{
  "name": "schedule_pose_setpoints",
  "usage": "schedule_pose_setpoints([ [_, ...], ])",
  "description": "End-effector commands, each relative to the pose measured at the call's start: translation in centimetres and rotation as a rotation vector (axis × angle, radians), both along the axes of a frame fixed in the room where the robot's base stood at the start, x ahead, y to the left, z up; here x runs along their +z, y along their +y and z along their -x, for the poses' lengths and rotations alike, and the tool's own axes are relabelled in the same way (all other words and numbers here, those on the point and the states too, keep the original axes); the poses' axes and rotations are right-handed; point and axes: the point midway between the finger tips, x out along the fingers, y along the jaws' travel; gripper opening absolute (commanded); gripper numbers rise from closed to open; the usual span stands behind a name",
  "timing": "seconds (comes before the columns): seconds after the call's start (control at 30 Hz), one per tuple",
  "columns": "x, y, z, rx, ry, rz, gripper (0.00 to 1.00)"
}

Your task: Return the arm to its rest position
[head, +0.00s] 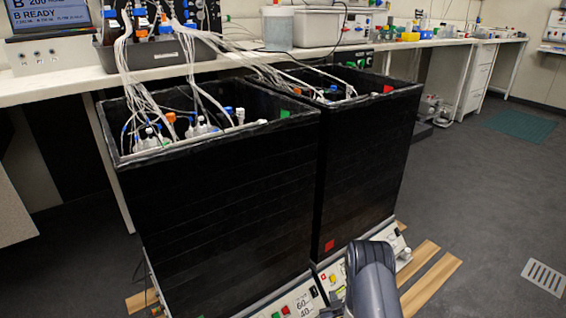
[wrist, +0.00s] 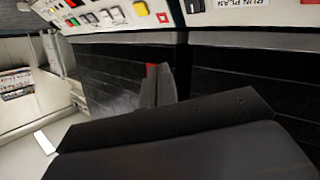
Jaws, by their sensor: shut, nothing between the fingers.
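My arm (head: 372,280) shows at the bottom of the head view, in front of the right shaker's control panel; my fingertips are not seen there. In the wrist view my gripper (wrist: 165,86) shows as dark grey fingers beyond a large dark body that fills the lower part. It is shut and no object shows in it. Behind it is a black box wall with a red patch, partly covered by the fingers. I cannot tell the exact gap between gripper and wall.
Two tall black open-topped boxes, left (head: 220,210) and right (head: 365,150), stand on shaker bases with control panels (head: 298,303). Tubes run from the boxes to the bench (head: 170,72) behind. Wooden strips (head: 432,283) lie at the right base. The floor (head: 480,190) to the right is largely clear.

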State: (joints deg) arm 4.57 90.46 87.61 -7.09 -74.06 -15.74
Motion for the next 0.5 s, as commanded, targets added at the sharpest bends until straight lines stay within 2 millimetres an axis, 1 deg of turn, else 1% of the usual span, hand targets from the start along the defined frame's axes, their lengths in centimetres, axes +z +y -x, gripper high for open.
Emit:
schedule_pose_setpoints([
  [0.33, -0.1, 0.0, 0.0, 0.0, 0.001, 0.0, 0.0],
  [0.5, -1.2, 0.4, -0.6, -0.001, 0.0, 0.001, 0.0],
])
